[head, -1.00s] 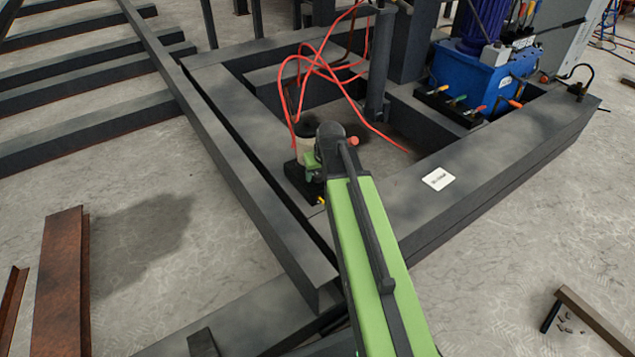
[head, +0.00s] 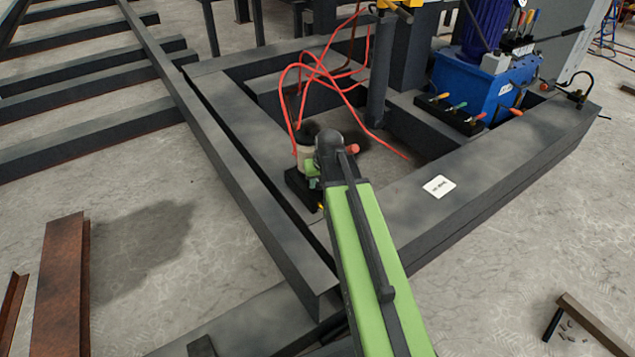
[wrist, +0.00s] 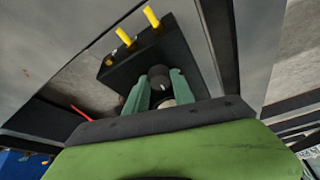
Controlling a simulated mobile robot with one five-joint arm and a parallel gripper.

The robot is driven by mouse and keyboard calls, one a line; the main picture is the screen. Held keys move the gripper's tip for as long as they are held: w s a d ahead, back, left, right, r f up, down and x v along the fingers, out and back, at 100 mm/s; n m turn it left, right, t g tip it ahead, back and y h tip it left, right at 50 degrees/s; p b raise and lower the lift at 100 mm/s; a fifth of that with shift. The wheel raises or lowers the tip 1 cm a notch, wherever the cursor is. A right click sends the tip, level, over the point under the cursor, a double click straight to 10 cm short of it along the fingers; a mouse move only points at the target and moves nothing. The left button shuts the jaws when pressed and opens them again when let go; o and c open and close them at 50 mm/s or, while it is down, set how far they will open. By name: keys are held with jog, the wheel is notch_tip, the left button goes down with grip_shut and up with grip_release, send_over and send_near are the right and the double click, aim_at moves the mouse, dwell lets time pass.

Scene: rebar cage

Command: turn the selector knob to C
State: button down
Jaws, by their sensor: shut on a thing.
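The selector knob (wrist: 161,76) is a dark round knob on a black box (wrist: 166,50) with yellow pegs, seen in the wrist view. My gripper (wrist: 160,88) has its two green fingers shut on the knob from either side. A small pale mark shows on the knob between the fingers. No letters can be read, so I cannot tell which position it points to. In the head view the black box (head: 296,184) sits on the dark steel frame, and my gripper (head: 313,178) is partly hidden behind my wrist; the knob is hidden there.
A dark upright post (head: 377,75) stands behind my wrist. A blue hydraulic unit (head: 482,82) with coloured levers is at the back right. Steel beams (head: 245,150) surround the spot.

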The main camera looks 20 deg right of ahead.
jog(key=m, duration=0.2)
jog(key=m+h, duration=0.1)
jog(key=m, duration=0.1)
jog(key=m+h, duration=0.1)
jog(key=m, duration=0.1)
jog(key=shift+w+a+m+g, duration=0.2)
jog(key=shift+w+m+g, duration=0.1)
jog(key=shift+g, duration=0.1)
jog(key=shift+m+g+h, duration=0.35)
jog(key=shift+m+g, duration=0.05)
jog(key=shift+m, duration=0.75)
jog(key=shift+m+g+h, duration=0.35)
jog(key=shift+m+g, duration=0.05)
jog(key=shift+m, duration=0.75)
jog(key=shift+s+d, duration=0.1)
jog(key=c, duration=1.1)
grip_release()
jog(key=shift+r, duration=0.15)
